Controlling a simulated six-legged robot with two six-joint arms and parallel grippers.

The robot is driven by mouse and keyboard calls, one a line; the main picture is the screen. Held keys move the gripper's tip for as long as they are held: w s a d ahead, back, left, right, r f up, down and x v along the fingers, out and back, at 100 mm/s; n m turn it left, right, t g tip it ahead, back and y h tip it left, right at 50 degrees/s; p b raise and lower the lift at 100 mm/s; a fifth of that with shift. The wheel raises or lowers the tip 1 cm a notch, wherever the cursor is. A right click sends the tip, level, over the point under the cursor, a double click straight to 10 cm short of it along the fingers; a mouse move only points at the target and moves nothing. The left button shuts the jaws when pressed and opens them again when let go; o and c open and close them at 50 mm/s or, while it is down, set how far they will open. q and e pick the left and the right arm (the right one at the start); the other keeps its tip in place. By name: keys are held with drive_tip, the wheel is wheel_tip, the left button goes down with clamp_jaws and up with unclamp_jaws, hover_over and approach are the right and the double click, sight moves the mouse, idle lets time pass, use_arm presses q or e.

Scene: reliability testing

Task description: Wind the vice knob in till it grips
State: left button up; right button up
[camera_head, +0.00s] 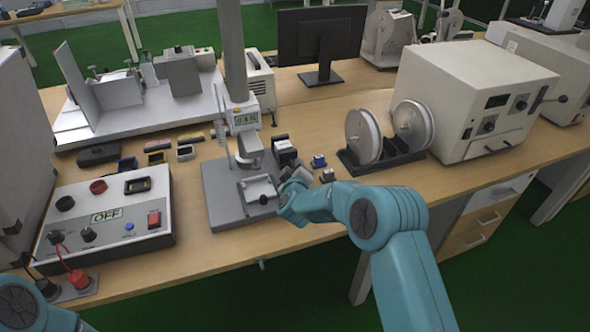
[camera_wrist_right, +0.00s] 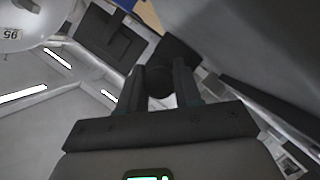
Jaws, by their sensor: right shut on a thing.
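The small grey vice (camera_head: 258,191) sits on the flat grey base plate of the test stand (camera_head: 225,205), below the stand's column. My right gripper (camera_head: 284,190) reaches in from the right, beside the vice. In the right wrist view, my gripper's two dark fingers (camera_wrist_right: 160,88) are shut on the round black vice knob (camera_wrist_right: 160,80). In the head view the knob is hidden behind the gripper. I cannot tell how far the vice jaws stand apart. Only a teal part of my left arm shows at the lower left; its gripper is out of view.
A control box (camera_head: 108,218) with an OFF display stands left of the stand. The table's front edge runs close below.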

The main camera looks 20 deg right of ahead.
drive_tip(key=shift+m+y+b, duration=0.4)
drive_tip(key=shift+m+y, duration=0.2)
drive_tip(key=shift+m, duration=0.3)
drive_tip(key=shift+d+f+m+g+y+b, duration=0.1)
drive_tip(key=shift+m+g+y+b, duration=0.3)
drive_tip(key=shift+m+y+b, duration=0.45)
drive_tip(key=m+y+b, duration=0.2)
drive_tip(key=m+b, duration=0.2)
drive_tip(key=b, duration=0.8)
drive_tip(key=m+y+b, duration=0.3)
drive_tip(key=m+b, duration=0.1)
drive_tip(key=b, duration=0.8)
drive_tip(key=shift+f+y, duration=0.15)
drive_tip(key=shift+y, duration=0.2)
use_arm(q)
wheel_tip(320, 180, down, 29)
drive_tip(key=w+a+b, duration=0.1)
drive_tip(key=b, duration=0.2)
drive_tip(key=shift+n, duration=0.3)
use_arm(e)
drive_tip(key=shift+r+m+t+y, duration=0.3)
drive_tip(key=shift+m+y, duration=0.1)
drive_tip(key=shift+m, duration=0.35)
use_arm(q)
drive_tip(key=shift+w, duration=0.1)
use_arm(e)
drive_tip(key=shift+r, duration=0.1)
drive_tip(key=o, duration=1)
drive_tip(key=shift+o, duration=0.2)
